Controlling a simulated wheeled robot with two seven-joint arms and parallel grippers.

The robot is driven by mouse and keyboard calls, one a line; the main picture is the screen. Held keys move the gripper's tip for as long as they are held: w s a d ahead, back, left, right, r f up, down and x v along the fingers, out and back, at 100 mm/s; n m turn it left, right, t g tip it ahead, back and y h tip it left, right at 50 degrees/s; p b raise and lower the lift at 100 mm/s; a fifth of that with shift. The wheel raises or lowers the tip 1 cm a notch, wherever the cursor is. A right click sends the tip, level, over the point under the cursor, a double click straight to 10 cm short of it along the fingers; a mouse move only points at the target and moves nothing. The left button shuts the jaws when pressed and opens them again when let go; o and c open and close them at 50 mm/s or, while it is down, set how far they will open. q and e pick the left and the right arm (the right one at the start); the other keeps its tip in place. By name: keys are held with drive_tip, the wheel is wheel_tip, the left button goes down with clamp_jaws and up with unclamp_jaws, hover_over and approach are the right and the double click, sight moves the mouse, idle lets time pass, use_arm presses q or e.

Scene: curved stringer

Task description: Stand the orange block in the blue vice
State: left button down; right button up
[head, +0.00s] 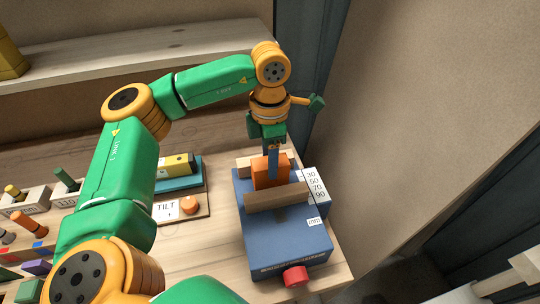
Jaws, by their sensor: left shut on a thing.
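The orange block (268,171) is upright in the blue vice (283,240), between its two wooden jaw faces. The near wooden jaw (277,196) hides the block's lower part. My left gripper (273,165) reaches down from above and is shut on the block's top. Whether the block touches the vice floor or the jaws cannot be told. The vice has a red knob (296,276) at its front and a white scale with numbers (316,184) on its right. My right gripper is not in view.
Left of the vice are a board labelled TILT (166,209) with an orange knob and a teal tray (181,178) holding a yellow piece. Several pegs and coloured blocks stand further left. A wall rises close on the right. A wooden shelf (130,55) runs behind.

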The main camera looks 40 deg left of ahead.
use_arm(q)
drive_tip(key=shift+f, duration=0.15)
drive_tip(key=shift+w+f+b, duration=0.1)
drive_tip(key=shift+f+b, duration=0.15)
drive_tip(key=shift+b, duration=0.05)
drive_tip(key=shift+c, duration=1.7)
unclamp_jaws()
drive_tip(key=shift+r, duration=0.1)
drive_tip(key=shift+r, duration=0.3)
wheel_tip(320, 180, up, 6)
drive_tip(key=shift+f+b, duration=0.2)
drive_tip(key=shift+b, duration=0.1)
wheel_tip(320, 180, up, 6)
drive_tip(key=p, duration=0.2)
